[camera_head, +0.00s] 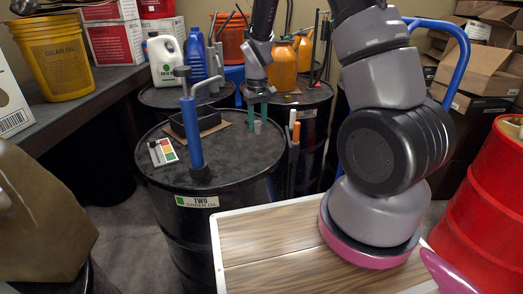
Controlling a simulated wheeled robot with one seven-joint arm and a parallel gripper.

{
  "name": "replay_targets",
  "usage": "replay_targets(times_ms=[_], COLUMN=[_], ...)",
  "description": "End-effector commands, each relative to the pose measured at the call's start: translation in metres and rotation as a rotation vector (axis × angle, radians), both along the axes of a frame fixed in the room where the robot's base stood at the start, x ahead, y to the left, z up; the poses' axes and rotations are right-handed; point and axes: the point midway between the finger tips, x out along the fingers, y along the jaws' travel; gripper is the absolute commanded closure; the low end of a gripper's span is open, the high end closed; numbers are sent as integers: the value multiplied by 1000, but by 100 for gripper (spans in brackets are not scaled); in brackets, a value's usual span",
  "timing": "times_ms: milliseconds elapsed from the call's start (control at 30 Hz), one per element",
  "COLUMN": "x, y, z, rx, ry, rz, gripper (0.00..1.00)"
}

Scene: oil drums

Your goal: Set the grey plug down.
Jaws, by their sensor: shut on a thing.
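On this drum stand a blue hand pump (191,130), a black tray (196,121) on cardboard and a small colour card (163,151). The front right of its top is clear. Jugs and orange cans stand on drums behind. A red drum (490,210) is at right.

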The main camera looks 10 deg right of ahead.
Motion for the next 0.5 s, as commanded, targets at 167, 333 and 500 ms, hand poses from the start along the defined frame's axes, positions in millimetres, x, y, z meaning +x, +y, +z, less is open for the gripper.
replay_targets(times_ms=[167, 333, 500], x=[0, 0, 0], y=[-1, -1, -1], z=[-31, -44, -67], rx=[-1, 0, -1], ry=[3, 1, 3], rz=[-1, -1, -2], gripper=[100, 100, 100])
